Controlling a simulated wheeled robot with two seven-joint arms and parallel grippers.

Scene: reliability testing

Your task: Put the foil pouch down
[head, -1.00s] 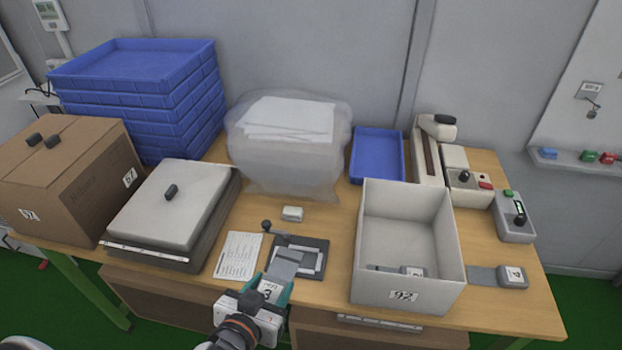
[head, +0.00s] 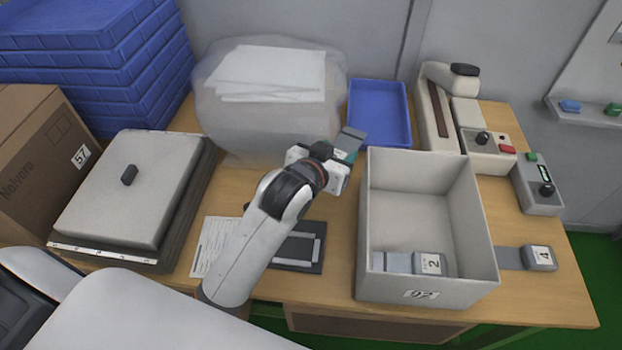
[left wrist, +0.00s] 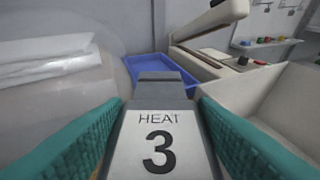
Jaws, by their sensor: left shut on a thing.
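My left gripper (head: 346,158) is shut on a grey foil pouch (head: 353,136). It holds the pouch up between the clear bag of white sheets and the open grey box. In the left wrist view the pouch (left wrist: 158,140) sits between the teal finger pads, its label reading "HEAT 3". Its far end points towards the shallow blue tray (head: 379,110), which looks empty; the gap between them is hard to judge. Another pouch, labelled 2 (head: 428,264), lies in the grey box (head: 420,283). A pouch labelled 4 (head: 538,258) lies right of the box. My right gripper is not in view.
The bulky clear bag (head: 215,110) stands left of my gripper. A sealer-like device (head: 437,120) and control box (head: 540,190) stand at the right. A grey lidded stack (head: 120,195), a carton (head: 35,140) and stacked blue trays (head: 130,60) fill the left.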

